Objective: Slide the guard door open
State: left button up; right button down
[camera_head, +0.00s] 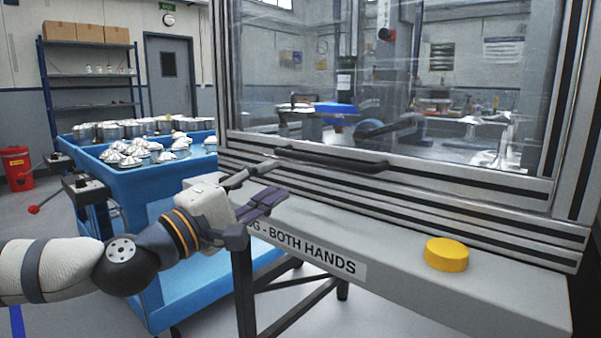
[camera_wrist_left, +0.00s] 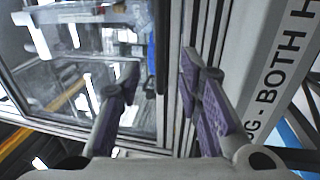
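The guard door (camera_head: 400,75) is a large clear panel in a grey metal frame, standing over the bench ledge. Its dark bar handle (camera_head: 330,160) runs along the lower frame. My left gripper (camera_head: 280,178) is open at the handle's left end, with one finger above the other. No contact with the handle can be made out. In the left wrist view my left gripper (camera_wrist_left: 160,72) shows its two purple-padded fingers spread apart, with the clear door panel (camera_wrist_left: 75,65) behind. My right gripper is in neither view.
A yellow button (camera_head: 447,254) sits on the grey ledge (camera_head: 400,235) below the door, right of a printed label (camera_head: 305,253). A blue cart (camera_head: 150,185) with metal parts stands left, behind my left arm. Blue shelves (camera_head: 90,78) stand farther back.

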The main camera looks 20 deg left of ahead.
aim_at(310, 160)
pick_arm(q)
jog(key=x, duration=1.1)
jog(key=shift+w+d, duration=0.3)
jog(key=shift+d, duration=0.05)
grip_shut()
jog(key=shift+r+p, duration=0.1)
jog(key=shift+p, duration=0.2)
